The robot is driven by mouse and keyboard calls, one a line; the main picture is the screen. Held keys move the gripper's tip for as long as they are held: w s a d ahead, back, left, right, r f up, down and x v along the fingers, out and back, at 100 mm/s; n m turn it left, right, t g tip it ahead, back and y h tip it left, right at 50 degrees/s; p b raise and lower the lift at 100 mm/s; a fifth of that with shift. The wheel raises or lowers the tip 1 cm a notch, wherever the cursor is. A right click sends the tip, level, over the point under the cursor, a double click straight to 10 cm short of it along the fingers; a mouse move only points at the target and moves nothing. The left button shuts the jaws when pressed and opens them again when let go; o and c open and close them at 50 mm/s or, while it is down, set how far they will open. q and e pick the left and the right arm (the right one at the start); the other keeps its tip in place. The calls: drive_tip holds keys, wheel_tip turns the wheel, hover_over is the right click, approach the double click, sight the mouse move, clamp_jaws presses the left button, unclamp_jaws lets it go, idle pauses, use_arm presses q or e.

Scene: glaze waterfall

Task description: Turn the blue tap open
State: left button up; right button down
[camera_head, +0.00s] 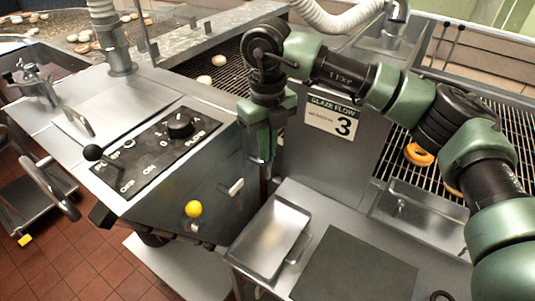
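My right arm reaches in from the right, and its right gripper (265,158) points down in front of the steel machine, just left of the glaze flow sign. Its fingers are dark and seen nearly edge-on, so I cannot tell whether they are open or shut, or touching anything. I cannot clearly make out a blue tap. The area behind the gripper is hidden by it. My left gripper is not in view.
The sign (332,121) reads "GLAZE FLOW" and 3. A control panel (150,165) with a black dial (180,125) and a lever (93,153) lies left. A yellow knob (194,209) sits below it. A steel tray (271,238) stands in front; wire racks lie behind.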

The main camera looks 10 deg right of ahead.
drive_tip(key=shift+n+b, duration=0.45)
drive_tip(key=shift+n, duration=0.35)
drive_tip(key=shift+r, duration=0.1)
drive_tip(key=c, duration=1.6)
unclamp_jaws()
drive_tip(key=shift+w, duration=0.1)
wheel_tip(320, 180, up, 8)
drive_tip(key=shift+f+b, duration=0.15)
drive_tip(key=shift+b, duration=0.55)
